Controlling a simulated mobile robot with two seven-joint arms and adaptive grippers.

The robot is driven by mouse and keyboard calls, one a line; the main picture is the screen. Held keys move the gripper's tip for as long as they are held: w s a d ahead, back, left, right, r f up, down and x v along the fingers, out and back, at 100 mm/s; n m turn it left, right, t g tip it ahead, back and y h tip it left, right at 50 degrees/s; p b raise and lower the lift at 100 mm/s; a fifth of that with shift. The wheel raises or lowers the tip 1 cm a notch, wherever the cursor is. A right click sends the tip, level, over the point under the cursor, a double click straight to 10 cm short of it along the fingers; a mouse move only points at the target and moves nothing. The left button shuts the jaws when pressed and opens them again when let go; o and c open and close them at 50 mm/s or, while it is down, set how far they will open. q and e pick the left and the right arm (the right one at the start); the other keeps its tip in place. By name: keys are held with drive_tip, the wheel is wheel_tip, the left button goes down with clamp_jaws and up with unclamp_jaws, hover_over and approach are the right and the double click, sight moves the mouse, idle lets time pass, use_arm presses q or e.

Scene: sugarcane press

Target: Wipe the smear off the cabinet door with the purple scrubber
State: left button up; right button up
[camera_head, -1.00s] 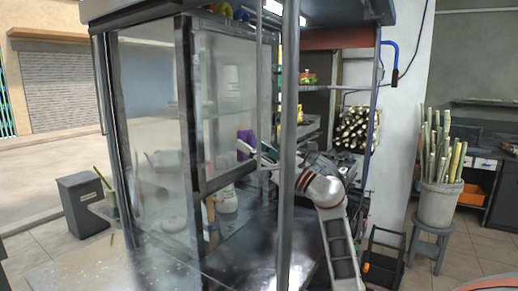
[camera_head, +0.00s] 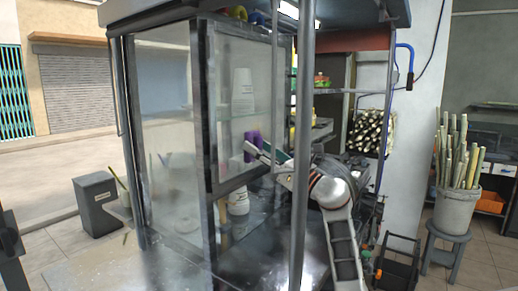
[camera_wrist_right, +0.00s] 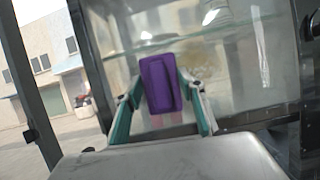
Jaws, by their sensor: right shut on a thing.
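The purple scrubber (camera_head: 252,144) is held upright at the lower part of the cabinet's glass door (camera_head: 226,101). My right gripper (camera_head: 262,152) is shut on it. In the right wrist view the scrubber (camera_wrist_right: 160,84) sits between the two teal-lined fingers, facing the glass; I cannot tell whether it touches. A faint tan smear (camera_wrist_right: 199,62) shows on the glass just right of the scrubber. In the head view I cannot make out the smear. My left gripper is not recognisable in any view.
A metal post (camera_head: 303,150) stands in front of my right arm. White stacked cups (camera_head: 242,88) are behind the glass. A bucket of cane (camera_head: 455,208) on a stool stands at the right, and a grey bin (camera_head: 98,203) at the left.

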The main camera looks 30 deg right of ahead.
drive_tip(key=shift+w+a, duration=0.35)
drive_tip(key=shift+w, duration=0.45)
drive_tip(key=shift+d, duration=0.1)
drive_tip(key=shift+w+d+f+b, duration=0.1)
drive_tip(key=shift+w+d+b, duration=0.15)
drive_tip(key=shift+d, duration=0.2)
drive_tip(key=shift+w+d+b, duration=0.15)
drive_tip(key=shift+d+b, duration=0.2)
drive_tip(key=shift+d, duration=0.1)
drive_tip(key=shift+w+d+b, duration=0.2)
drive_tip(key=shift+d+b, duration=0.05)
drive_tip(key=shift+d, duration=0.25)
drive_tip(key=shift+w+d+b, duration=0.15)
drive_tip(key=shift+d+b, duration=0.1)
drive_tip(key=shift+d, duration=0.25)
drive_tip(key=shift+w+d+b, duration=0.45)
drive_tip(key=shift+d+b, duration=0.15)
drive_tip(key=shift+d, duration=0.3)
drive_tip(key=shift+w+d+b, duration=0.4)
drive_tip(key=shift+d+b, duration=0.15)
drive_tip(key=shift+d, duration=0.3)
